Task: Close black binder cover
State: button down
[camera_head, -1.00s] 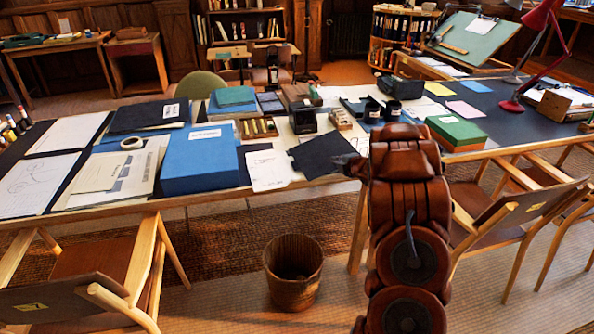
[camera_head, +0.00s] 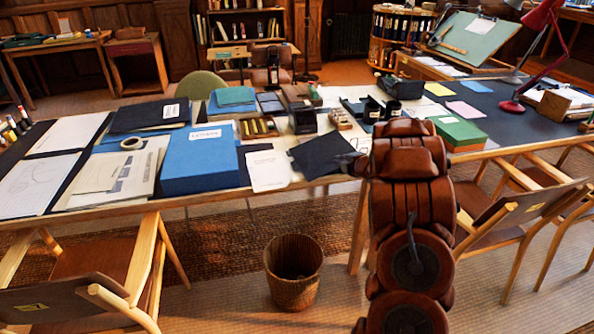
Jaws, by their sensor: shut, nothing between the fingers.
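A black binder cover (camera_head: 322,155) lies near the table's front edge, tilted slightly in its outline, with white paper (camera_head: 268,171) directly to its left. They look like an open binder, but I cannot tell whether they are joined. My gripper (camera_head: 347,161) is at the right edge of the black cover, small and dark in the view. It is shut and empty. I cannot tell whether it touches the cover. My brown arm hides the table to the right of it.
A blue box (camera_head: 200,160) stands left of the white paper. Another black binder (camera_head: 150,116) with a white label lies behind it. A green box (camera_head: 457,131) is right of my arm. Small dark containers stand behind the cover. A wooden bin (camera_head: 293,270) and chairs stand in front.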

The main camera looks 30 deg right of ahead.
jog(key=shift+s+a+r+p, duration=0.2)
jog(key=shift+s+r+p, duration=0.15)
jog(key=shift+s+r, duration=1.25)
